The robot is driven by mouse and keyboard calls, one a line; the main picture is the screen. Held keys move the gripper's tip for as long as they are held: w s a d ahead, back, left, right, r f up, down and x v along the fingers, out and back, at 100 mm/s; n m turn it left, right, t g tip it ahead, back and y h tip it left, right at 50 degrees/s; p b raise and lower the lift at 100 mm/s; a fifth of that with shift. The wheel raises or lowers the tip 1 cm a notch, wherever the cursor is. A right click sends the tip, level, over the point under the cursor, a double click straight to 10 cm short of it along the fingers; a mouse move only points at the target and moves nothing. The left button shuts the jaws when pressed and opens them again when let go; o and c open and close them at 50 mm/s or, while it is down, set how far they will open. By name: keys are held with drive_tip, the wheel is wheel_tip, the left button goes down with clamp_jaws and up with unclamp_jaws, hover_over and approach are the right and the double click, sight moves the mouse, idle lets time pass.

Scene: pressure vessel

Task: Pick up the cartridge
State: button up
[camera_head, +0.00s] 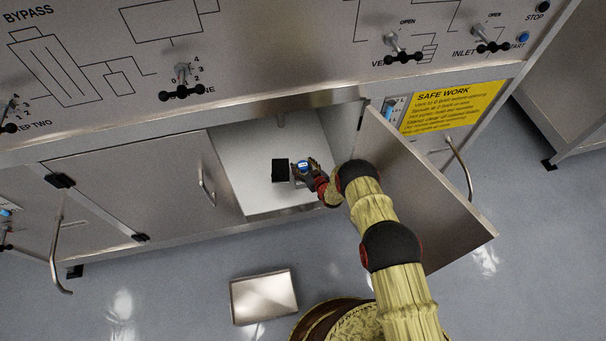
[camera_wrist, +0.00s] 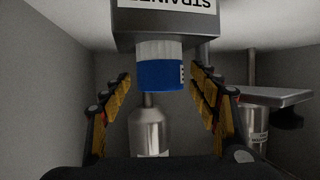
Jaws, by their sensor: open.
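A cylinder with a blue band and a white ribbed band, seemingly the cartridge (camera_wrist: 160,75), shows in the upper middle of the wrist view. It adjoins a grey housing (camera_wrist: 165,35) with an upside-down label, partly cut off, that seems to read STRAINER. My gripper (camera_wrist: 160,80) is open, with one finger on each side of the cylinder and visible gaps between. In the head view my gripper (camera_head: 299,174) reaches inside the open cabinet, beside a black block (camera_head: 279,170). A small blue patch there is too small to identify surely.
The cabinet floor (camera_head: 240,150) is light and mostly bare. Its open door (camera_head: 425,195) stands right of my arm. A metal bottle (camera_wrist: 150,130) and a labelled canister with a flat plate (camera_wrist: 265,97) show in the wrist view. A metal tray (camera_head: 263,297) lies on the floor.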

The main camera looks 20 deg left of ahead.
drive_tip(key=c, duration=0.3)
clamp_jaws()
idle(0.7)
